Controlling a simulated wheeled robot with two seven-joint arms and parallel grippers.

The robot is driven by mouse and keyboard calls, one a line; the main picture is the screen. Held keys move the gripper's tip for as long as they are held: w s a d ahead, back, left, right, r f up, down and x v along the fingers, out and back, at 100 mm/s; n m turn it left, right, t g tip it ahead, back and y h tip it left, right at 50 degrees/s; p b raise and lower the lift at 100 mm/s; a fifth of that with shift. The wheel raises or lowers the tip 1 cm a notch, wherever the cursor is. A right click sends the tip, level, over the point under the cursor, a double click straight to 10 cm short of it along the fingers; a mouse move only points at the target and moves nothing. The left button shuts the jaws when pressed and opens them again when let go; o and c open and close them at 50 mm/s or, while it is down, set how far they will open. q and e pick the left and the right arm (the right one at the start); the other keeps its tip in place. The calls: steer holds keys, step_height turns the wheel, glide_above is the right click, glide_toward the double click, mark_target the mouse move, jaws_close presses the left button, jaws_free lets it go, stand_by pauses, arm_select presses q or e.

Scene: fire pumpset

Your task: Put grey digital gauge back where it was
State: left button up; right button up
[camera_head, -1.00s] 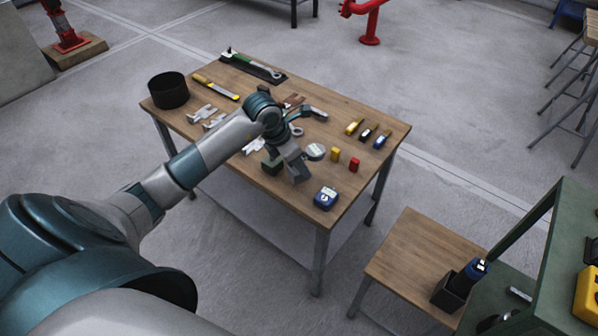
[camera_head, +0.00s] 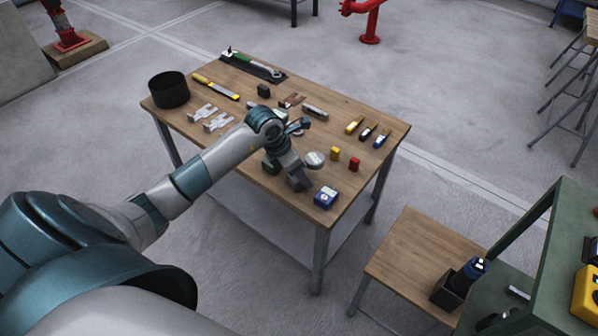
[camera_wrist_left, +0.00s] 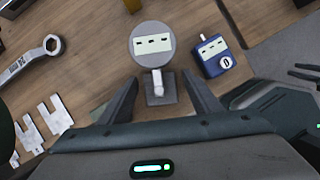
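The grey digital gauge (camera_head: 316,160) lies on the wooden table, with a round grey face and a pale display. In the left wrist view the gauge (camera_wrist_left: 147,58) is straight ahead of the gripper, its short stem and a square grey block pointing toward me. My left gripper (camera_wrist_left: 160,85) is open, with one finger on each side of that block. I cannot tell whether the fingers are level with it or above it. In the head view the left gripper (camera_head: 299,180) is low over the table beside the gauge.
A blue gauge (camera_head: 326,197) stands close by at the table corner. Yellow (camera_head: 335,153) and red (camera_head: 354,164) small blocks are right of the grey gauge. Wrenches, a black pot (camera_head: 168,90) and other tools cover the table (camera_head: 240,165). A smaller table (camera_head: 405,255) stands at right.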

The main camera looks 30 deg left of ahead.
arm_select(q)
steer(key=shift+r, duration=0.35)
steer(key=v, duration=1.1)
steer(key=shift+s+r+b, duration=0.2)
steer(key=shift+b, duration=0.25)
arm_select(e)
steer(key=shift+s+d+f+g, duration=0.15)
steer(key=shift+s+d+f, duration=0.15)
steer(key=shift+s, duration=0.15)
steer(key=shift+s+d+f+g, duration=0.15)
steer(key=shift+s+d, duration=0.1)
steer(key=shift+s, duration=0.2)
steer(key=shift+w, duration=0.2)
